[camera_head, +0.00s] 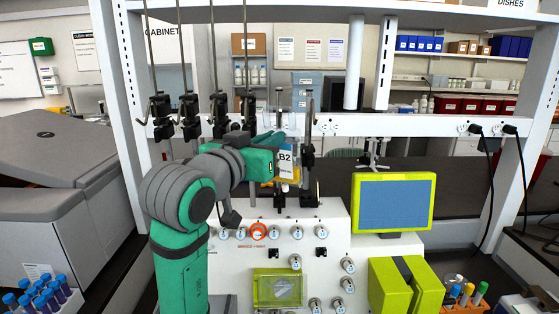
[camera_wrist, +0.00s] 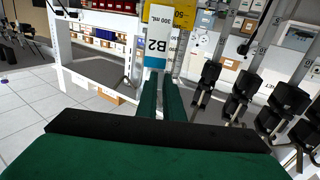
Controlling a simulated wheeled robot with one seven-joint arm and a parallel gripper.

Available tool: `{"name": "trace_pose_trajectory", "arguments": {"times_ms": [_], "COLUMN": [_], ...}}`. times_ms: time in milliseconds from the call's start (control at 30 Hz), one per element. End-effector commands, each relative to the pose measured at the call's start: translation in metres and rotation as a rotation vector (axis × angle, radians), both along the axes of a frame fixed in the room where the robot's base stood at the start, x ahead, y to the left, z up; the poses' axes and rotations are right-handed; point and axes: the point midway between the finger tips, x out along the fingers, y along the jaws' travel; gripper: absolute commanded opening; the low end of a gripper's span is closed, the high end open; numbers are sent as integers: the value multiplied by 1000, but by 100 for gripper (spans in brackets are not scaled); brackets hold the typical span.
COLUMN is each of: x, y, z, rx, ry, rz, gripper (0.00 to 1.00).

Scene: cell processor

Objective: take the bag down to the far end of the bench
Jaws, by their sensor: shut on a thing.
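The bag (camera_head: 286,166) is clear, with a white label reading B2 and a yellow-orange part at its lower end. My gripper (camera_head: 275,166) is shut on it and holds it upright in front of the rack's hanging poles, above the white machine. In the wrist view the bag's label (camera_wrist: 158,35) shows between and beyond the dark green fingertips (camera_wrist: 160,78), with a yellow part beside it. The dark bench top (camera_head: 460,184) runs behind the machine toward the right. Whether the bag touches a hook is hidden.
Several black clamps (camera_head: 160,112) hang on poles left of the bag. The white machine (camera_head: 320,232) with knobs stands below, with a green-framed screen (camera_head: 394,203) to its right. White rack posts (camera_head: 510,150) and a crossbar frame the space. Tube racks stand at both lower corners.

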Motion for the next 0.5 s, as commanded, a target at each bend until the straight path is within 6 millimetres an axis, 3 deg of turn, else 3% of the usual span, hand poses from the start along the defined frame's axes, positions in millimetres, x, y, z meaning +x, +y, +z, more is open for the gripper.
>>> {"name": "trace_pose_trajectory", "arguments": {"times_ms": [500], "x": [-5], "y": [0], "z": [8], "rx": [0], "ry": [-1], "rz": [0], "gripper": [0]}}
